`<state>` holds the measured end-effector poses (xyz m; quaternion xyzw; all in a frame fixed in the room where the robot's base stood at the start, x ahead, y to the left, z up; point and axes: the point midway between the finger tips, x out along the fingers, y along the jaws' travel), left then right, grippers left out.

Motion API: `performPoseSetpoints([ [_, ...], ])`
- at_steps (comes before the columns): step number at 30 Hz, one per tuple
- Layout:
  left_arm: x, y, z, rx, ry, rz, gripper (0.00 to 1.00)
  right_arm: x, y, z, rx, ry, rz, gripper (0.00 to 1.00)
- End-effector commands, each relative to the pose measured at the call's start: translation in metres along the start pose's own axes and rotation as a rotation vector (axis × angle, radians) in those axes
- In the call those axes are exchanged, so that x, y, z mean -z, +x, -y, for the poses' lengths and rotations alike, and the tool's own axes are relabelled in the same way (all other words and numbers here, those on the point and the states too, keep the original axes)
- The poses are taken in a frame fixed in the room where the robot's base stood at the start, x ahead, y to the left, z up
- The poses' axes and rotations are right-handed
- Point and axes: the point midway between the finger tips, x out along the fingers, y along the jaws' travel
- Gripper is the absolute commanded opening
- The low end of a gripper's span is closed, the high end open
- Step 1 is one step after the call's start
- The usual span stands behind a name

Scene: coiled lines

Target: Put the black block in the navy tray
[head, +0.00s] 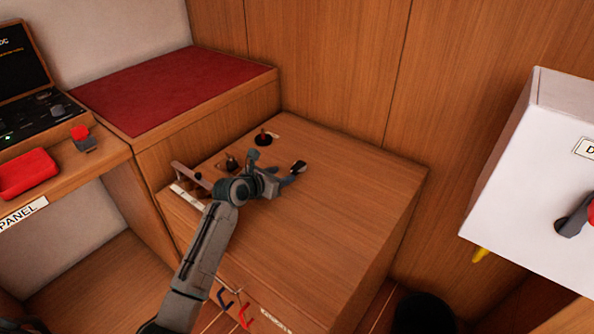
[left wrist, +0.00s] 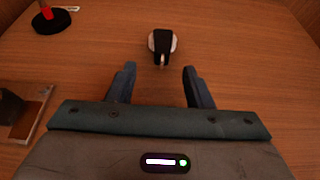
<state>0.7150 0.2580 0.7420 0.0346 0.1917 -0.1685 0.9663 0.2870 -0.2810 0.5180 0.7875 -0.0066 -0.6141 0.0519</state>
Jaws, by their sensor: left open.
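The black block (head: 299,167), a small dark piece with a pale rounded edge, lies on the wooden cabinet top just beyond my left gripper (head: 284,181). In the left wrist view the block (left wrist: 161,42) is ahead of my left gripper (left wrist: 158,76), roughly centred between its fingers and apart from them. The left gripper is open and empty, low over the top. I cannot make out a navy tray in either view. My right gripper is not in view.
A black-based red-topped piece (head: 263,139) and a dark fitting (head: 231,162) stand left of the block. A raised red-covered surface (head: 175,85) is behind left. A white box (head: 530,170) is at right. The cabinet top's right part (head: 355,190) is clear.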

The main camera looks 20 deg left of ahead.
Motion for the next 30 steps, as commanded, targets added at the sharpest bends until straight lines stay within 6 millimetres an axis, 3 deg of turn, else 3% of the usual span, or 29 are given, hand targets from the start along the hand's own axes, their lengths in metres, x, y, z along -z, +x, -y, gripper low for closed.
performPoseSetpoints([
  [9,0.001,0.044,0.003,0.001,-0.003,0.0,0.46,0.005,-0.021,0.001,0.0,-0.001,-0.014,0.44],
  [18,0.0,0.048,0.003,0.0,-0.001,0.0,0.46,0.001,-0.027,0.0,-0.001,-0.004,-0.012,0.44],
  [25,0.0,0.048,0.003,0.0,-0.001,-0.001,0.01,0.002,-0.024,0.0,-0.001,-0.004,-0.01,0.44],
  [30,0.0,0.048,0.003,0.0,-0.001,0.0,0.0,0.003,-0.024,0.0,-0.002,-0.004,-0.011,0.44],
])
